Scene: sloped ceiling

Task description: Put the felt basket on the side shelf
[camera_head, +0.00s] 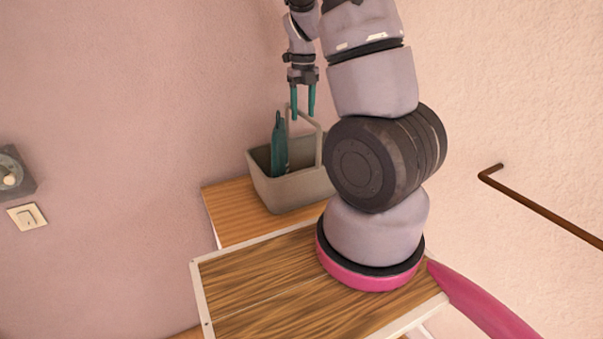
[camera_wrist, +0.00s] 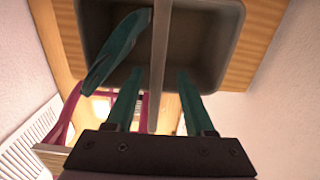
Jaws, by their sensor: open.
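The felt basket (camera_head: 292,191) is a grey open box with a tall grey handle (camera_head: 305,118). It stands upright on a wooden surface (camera_head: 232,207) against the walls. A dark teal object (camera_head: 279,146) stands in it and leans at one side. My gripper (camera_head: 303,116), with teal fingers, points down at the top of the handle. In the wrist view, my gripper (camera_wrist: 160,72) is open, and the handle (camera_wrist: 160,50) runs between its fingers. Whether a finger touches the handle I cannot tell. The side shelf cannot be clearly told apart from the other wooden surfaces.
A nearer wooden top with a pale edge (camera_head: 260,295) lies in front of the basket. A brown rail (camera_head: 545,210) sticks out from the right wall. A light switch (camera_head: 27,216) is on the left wall. White slats (camera_wrist: 25,145) show at the wrist view's lower left.

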